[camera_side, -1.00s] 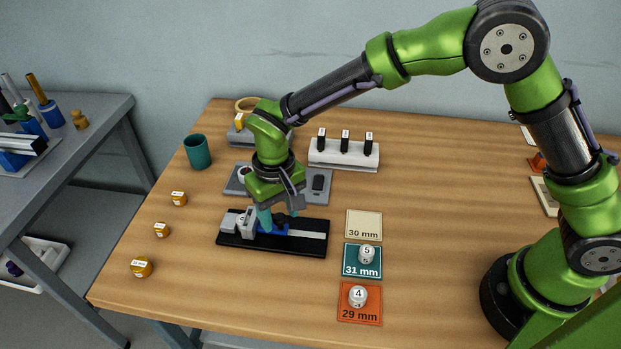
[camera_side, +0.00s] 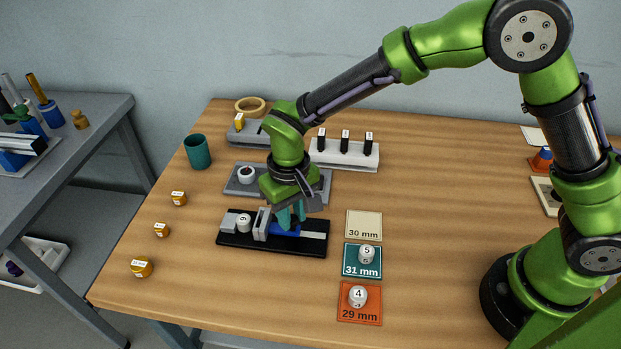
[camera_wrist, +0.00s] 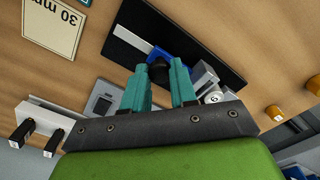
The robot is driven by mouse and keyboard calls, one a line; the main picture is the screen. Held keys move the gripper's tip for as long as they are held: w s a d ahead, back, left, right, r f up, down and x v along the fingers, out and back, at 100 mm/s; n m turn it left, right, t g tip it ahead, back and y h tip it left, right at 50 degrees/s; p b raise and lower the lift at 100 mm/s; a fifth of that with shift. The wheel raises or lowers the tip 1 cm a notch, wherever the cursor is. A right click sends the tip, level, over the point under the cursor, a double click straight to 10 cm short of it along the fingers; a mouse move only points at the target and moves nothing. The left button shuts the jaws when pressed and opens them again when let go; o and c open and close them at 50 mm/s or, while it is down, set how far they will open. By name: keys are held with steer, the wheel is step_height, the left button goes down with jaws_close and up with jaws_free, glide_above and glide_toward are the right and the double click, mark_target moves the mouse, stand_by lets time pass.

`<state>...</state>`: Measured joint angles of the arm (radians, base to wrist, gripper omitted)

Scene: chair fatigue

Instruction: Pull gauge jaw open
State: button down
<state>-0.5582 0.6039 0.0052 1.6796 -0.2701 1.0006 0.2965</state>
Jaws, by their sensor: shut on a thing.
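The gauge (camera_side: 232,239) is a black base with a light rail, a fixed grey jaw at the left and a sliding jaw (camera_side: 262,224) on a blue carriage (camera_side: 287,230). My gripper (camera_side: 289,216) is over the carriage. Its teal fingers are shut on the carriage's black knob (camera_wrist: 158,69), seen between them in the wrist view. A white cylinder marked 6 (camera_side: 244,222) sits between the jaws, with a gap between it and the sliding jaw. The blue carriage also shows in the wrist view (camera_wrist: 182,50).
Cards marked 30 mm (camera_side: 364,224), 31 mm (camera_side: 350,261) and 29 mm (camera_side: 347,309) lie right of the gauge; the lower two carry white cylinders. A grey tray (camera_side: 240,186), a white rack (camera_side: 345,155) and a teal cup (camera_side: 197,152) stand behind. Small yellow pieces (camera_side: 142,267) lie left.

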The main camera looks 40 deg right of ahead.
steer(key=shift+s+d, duration=0.6)
steer(key=shift+d, duration=0.05)
steer(key=c, duration=0.9)
jaws_free()
step_height(320, 180, up, 17)
steer(key=shift+w, duration=0.1)
steer(key=s+d+r+m+t+y, duration=0.1)
steer(key=s+d+m+t, duration=0.1)
steer(key=s+d, duration=0.4)
steer(key=s+d+r+m+t+y, duration=0.1)
steer(key=s+d+t, duration=0.4)
steer(key=d, duration=0.8)
steer(key=s+r+m, duration=0.1)
steer(key=s, duration=0.1)
steer(key=shift+s+d, duration=0.3)
